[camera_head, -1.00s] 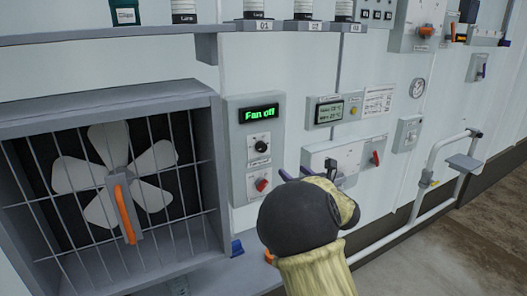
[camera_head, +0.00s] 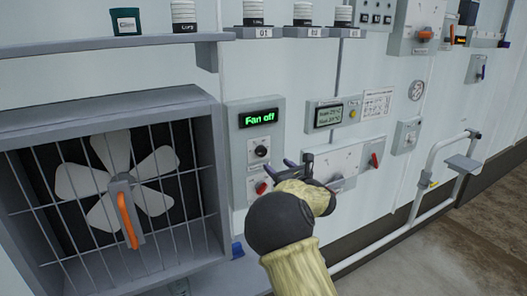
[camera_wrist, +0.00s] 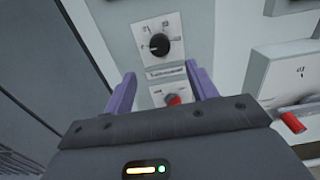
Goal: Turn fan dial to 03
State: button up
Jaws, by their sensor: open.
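The fan control box (camera_head: 236,128) is on the wall, right of the caged fan (camera_head: 120,185). Its green display (camera_head: 259,117) reads "Fan off". Below it is the black fan dial (camera_head: 262,151), and under that a red knob (camera_head: 262,187). My gripper (camera_head: 298,165) is open and empty, to the right of the box and pointing at the wall. In the wrist view the black dial (camera_wrist: 159,45) sits above and between the two purple fingers of my gripper (camera_wrist: 163,82), apart from them. The red knob (camera_wrist: 173,100) shows lower between the fingers.
Another panel with a red-handled switch (camera_head: 374,160) is close to the right of my gripper. A thermostat-like display box (camera_head: 330,114) hangs above it. A shelf with jars (camera_head: 300,32) runs overhead.

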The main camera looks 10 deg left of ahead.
aim_at(263, 154)
jog(key=p+x, duration=0.4)
jog(key=x, duration=0.6)
jog(key=shift+w+a, duration=0.15)
jog(key=c, duration=1)
